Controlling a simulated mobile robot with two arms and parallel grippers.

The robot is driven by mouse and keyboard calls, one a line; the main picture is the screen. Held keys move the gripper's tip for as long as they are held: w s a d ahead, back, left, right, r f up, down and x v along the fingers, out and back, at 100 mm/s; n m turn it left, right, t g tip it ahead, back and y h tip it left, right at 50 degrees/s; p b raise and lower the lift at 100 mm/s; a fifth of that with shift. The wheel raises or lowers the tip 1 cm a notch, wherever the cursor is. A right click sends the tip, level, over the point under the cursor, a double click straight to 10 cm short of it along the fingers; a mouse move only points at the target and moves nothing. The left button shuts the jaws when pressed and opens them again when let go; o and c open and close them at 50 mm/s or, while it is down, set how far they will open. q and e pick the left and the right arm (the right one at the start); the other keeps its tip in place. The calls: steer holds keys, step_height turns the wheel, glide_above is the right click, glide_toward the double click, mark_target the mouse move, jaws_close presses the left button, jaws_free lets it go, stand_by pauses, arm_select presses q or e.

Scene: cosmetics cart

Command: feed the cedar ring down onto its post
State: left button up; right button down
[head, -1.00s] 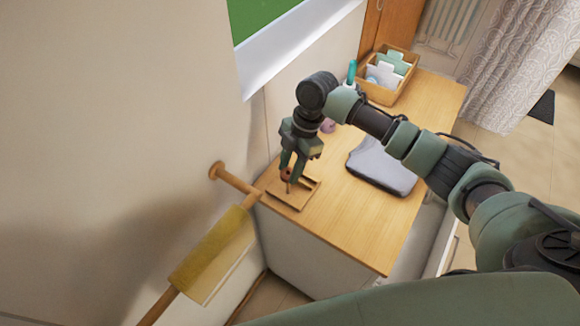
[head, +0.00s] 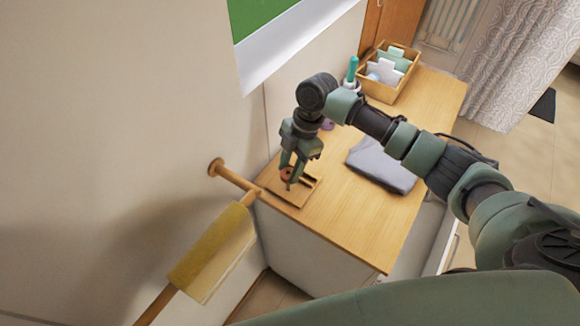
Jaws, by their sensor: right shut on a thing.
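My right gripper (head: 290,172) points down over the near left corner of the wooden cart top. It is shut on the cedar ring (head: 286,174), a small reddish-brown piece partly hidden by the fingers. The ring is at or just above the upper part of a thin short post (head: 289,186). The post stands on a flat wooden base (head: 294,201) with a dark slot on its right side. I cannot tell whether the ring is around the post or only over it. My left gripper is out of view.
A folded grey cloth (head: 380,165) lies right of the base. A wooden box of cards (head: 378,91) and a teal-topped item (head: 352,70) stand farther back. A wall-mounted wooden bar (head: 235,179) with a yellow roll (head: 212,247) is close on the left.

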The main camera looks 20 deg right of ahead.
steer(key=shift+f+b, duration=0.3)
steer(key=shift+f, duration=0.35)
stand_by(0.4)
steer(key=c, duration=0.9)
jaws_free()
steer(key=shift+d+r, duration=0.2)
steer(key=shift+r, duration=0.3)
steer(key=b+v, duration=0.2)
steer(key=v, duration=0.4)
steer(key=shift+w+d+r, duration=0.1)
steer(key=shift+r, duration=0.25)
steer(key=shift+f, duration=0.1)
